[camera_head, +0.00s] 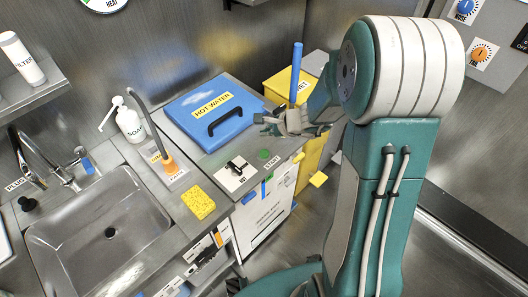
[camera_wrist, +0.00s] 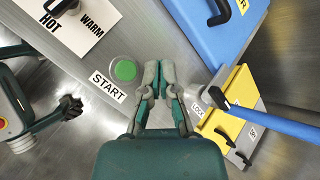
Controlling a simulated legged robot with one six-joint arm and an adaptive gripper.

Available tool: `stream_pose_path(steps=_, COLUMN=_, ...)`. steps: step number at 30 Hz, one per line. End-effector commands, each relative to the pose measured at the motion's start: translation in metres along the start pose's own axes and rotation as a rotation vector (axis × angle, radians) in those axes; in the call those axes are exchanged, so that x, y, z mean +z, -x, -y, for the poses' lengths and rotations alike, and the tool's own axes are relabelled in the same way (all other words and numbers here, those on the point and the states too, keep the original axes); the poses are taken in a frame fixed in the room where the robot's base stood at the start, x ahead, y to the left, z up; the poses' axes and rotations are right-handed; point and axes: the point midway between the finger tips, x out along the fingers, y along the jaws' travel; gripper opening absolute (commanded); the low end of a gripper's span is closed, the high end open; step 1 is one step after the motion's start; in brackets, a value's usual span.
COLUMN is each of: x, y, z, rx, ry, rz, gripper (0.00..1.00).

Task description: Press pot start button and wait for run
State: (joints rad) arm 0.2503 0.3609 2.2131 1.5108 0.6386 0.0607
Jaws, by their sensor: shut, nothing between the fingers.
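The green start button (camera_head: 264,154) sits on the metal counter in front of the pot, with a START label beside it. It also shows in the wrist view (camera_wrist: 124,70), uncovered. The pot has a blue lid (camera_head: 190,130) marked HOT WATER, with a black handle; part of the lid shows in the wrist view (camera_wrist: 201,35). My gripper (camera_wrist: 158,82) is shut and empty. In the wrist view its fingertips are just right of the button, apart from it; their height above the counter is unclear. In the head view my gripper (camera_head: 283,123) is beyond the button.
A HOT/WARM switch plate (camera_head: 229,180) lies left of the button. A blue upright handle (camera_head: 296,75) rises near my gripper, by a yellow box (camera_head: 283,85). A yellow sponge (camera_head: 198,203) and a sink (camera_head: 70,220) are at the left.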

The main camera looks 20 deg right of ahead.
Motion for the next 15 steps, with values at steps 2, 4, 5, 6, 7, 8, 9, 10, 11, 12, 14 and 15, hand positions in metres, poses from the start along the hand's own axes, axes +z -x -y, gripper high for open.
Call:
stream_pose_path(steps=2, x=-0.006, y=-0.008, z=-0.007, rx=0.004, ry=-0.003, rz=-0.001, gripper=0.00)
stream_pose_path(steps=4, x=-0.010, y=-0.014, z=-0.011, rx=0.004, ry=-0.003, rz=0.000, gripper=0.00)
stream_pose_path(steps=5, x=-0.012, y=-0.017, z=-0.013, rx=0.003, ry=-0.004, rz=0.000, gripper=0.00)
stream_pose_path(steps=6, x=-0.015, y=-0.020, z=-0.016, rx=0.004, ry=-0.003, rz=0.000, gripper=0.00)
stream_pose_path(steps=7, x=-0.017, y=-0.023, z=-0.018, rx=0.003, ry=-0.003, rz=0.000, gripper=0.00)
stream_pose_path(steps=8, x=-0.019, y=-0.026, z=-0.020, rx=0.004, ry=-0.003, rz=-0.001, gripper=0.00)
stream_pose_path(steps=9, x=-0.021, y=-0.029, z=-0.022, rx=0.003, ry=-0.003, rz=-0.001, gripper=0.00)
stream_pose_path(steps=10, x=-0.023, y=-0.032, z=-0.024, rx=0.003, ry=-0.002, rz=-0.001, gripper=0.00)
stream_pose_path(steps=11, x=-0.025, y=-0.034, z=-0.025, rx=0.003, ry=-0.003, rz=0.000, gripper=0.00)
stream_pose_path(steps=12, x=-0.027, y=-0.037, z=-0.027, rx=0.002, ry=-0.002, rz=0.000, gripper=0.00)
stream_pose_path(steps=14, x=-0.029, y=-0.040, z=-0.030, rx=0.002, ry=-0.002, rz=0.000, gripper=0.00)
stream_pose_path(steps=15, x=-0.031, y=-0.042, z=-0.031, rx=0.002, ry=-0.001, rz=-0.001, gripper=0.00)
